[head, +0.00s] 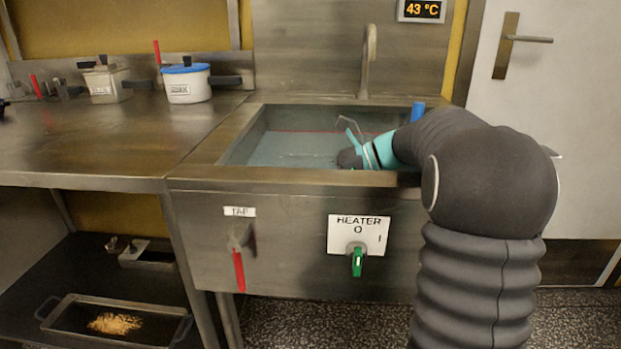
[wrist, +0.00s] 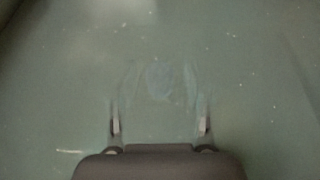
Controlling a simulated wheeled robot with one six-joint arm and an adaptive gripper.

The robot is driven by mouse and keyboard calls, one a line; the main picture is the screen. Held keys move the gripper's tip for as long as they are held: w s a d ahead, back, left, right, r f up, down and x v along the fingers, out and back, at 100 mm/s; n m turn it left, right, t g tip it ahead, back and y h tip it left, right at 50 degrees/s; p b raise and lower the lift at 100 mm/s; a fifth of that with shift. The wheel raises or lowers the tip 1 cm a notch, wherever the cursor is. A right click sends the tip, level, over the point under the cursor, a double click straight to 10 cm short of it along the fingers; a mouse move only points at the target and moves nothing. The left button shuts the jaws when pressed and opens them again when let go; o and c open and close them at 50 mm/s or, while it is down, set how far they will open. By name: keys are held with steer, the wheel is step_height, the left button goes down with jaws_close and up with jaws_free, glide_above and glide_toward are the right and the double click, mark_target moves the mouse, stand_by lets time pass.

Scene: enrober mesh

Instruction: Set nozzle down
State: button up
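My gripper (head: 349,152) is low inside the sink basin, at the end of my arm reaching in from the right. In the wrist view my gripper (wrist: 160,122) has its two fingers well apart. A faint, blurred pale shape (wrist: 160,80) shows beyond the fingers, and I cannot tell whether it is an object or a reflection. No nozzle can be made out clearly in either view. The sink (head: 205,165) holds cloudy grey-green liquid (head: 290,150), which fills the wrist view with small pale specks.
A faucet (head: 368,60) stands behind the sink. A blue upright piece (head: 417,111) is at its right side, beside my arm. The left counter (head: 90,150) has a clear front; a blue-lidded pot (head: 187,88) and a metal box (head: 104,85) stand at its back.

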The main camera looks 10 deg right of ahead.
steer(key=shift+r+p, duration=0.55)
steer(key=shift+p, duration=0.05)
steer(key=v, duration=0.7)
steer(key=shift+d+r, duration=0.15)
steer(key=shift+d, duration=0.1)
